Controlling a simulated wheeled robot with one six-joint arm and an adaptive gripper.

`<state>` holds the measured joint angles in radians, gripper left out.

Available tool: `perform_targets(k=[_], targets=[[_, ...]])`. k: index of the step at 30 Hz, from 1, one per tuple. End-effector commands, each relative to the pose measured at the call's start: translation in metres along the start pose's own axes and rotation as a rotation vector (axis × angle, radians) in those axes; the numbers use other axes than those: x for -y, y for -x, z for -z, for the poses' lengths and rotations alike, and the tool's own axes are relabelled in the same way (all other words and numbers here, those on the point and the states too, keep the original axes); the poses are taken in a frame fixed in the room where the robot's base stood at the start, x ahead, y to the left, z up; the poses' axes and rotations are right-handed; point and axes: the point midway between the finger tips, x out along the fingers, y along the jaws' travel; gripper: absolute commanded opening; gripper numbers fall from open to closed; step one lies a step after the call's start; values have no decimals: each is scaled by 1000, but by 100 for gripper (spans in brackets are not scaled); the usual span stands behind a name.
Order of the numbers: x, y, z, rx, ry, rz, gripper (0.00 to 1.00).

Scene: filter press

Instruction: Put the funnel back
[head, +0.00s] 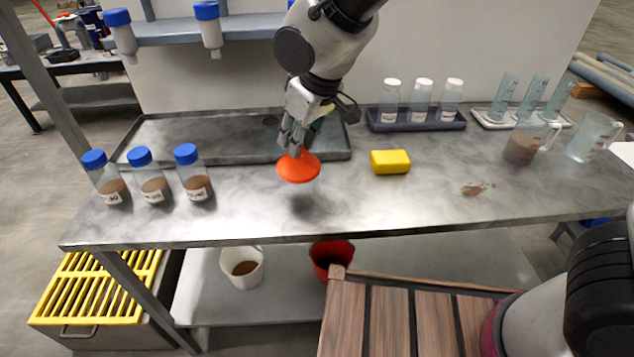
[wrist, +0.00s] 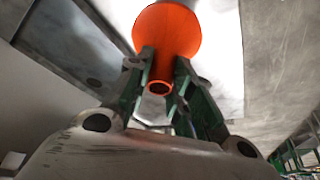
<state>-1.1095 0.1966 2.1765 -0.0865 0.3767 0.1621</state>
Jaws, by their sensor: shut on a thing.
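The orange funnel (head: 298,168) is held by my gripper (head: 294,142) above the middle of the metal bench. Its wide cone faces down, and a shadow lies on the bench below it. In the wrist view the funnel (wrist: 167,32) shows its spout end between the two fingers of my gripper (wrist: 162,75), which are shut on it. The funnel appears clear of the bench top.
A grey tray (head: 215,158) lies behind the funnel. Blue-capped bottles (head: 153,187) stand at left, and a yellow sponge (head: 390,168) lies at right. Bottles in a dark rack (head: 415,125), cylinders and jugs (head: 525,148) stand farther right. The bench's front middle is clear.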

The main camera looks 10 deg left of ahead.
Motion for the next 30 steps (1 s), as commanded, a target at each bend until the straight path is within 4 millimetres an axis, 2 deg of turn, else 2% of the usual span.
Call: perform_targets(k=[3, 15, 27, 28, 30], targets=[[0, -23, -11, 5, 3, -1, 0], [-1, -70, -30, 3, 2, -1, 0], [-1, -76, -32, 2, 2, -1, 0], [-1, -76, -32, 2, 1, -1, 26], [-1, -75, -32, 1, 1, -1, 39]])
